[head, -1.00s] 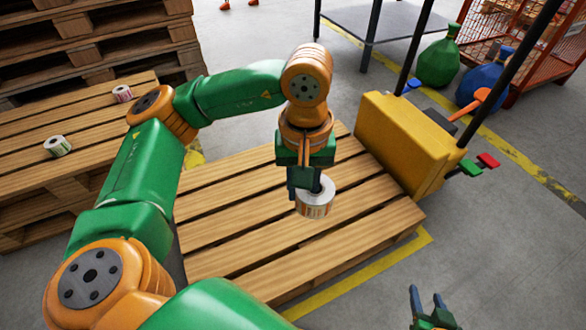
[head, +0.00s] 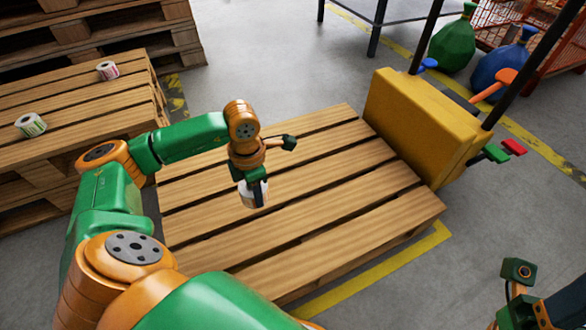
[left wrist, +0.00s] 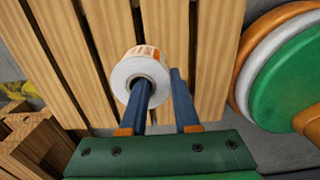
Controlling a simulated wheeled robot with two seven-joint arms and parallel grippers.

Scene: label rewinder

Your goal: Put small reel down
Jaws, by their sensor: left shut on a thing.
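The small reel (head: 246,194), white with orange and dark print on its side, is in my left gripper (head: 256,192) above the left part of the low wooden pallet (head: 330,190). In the left wrist view the reel (left wrist: 143,66) shows its round end and core. One blue finger of the left gripper (left wrist: 165,85) enters the core, and the other runs outside the reel's wall. I cannot tell whether the reel touches the slats. Part of my right arm shows at the lower right of the head view; its fingertips do not.
Two other reels, one with green print (head: 31,125) and one with red print (head: 108,70), stand on a higher pallet stack (head: 70,105) at the left. A yellow pallet truck body (head: 420,120) stands at the pallet's right end. Most pallet slats are bare.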

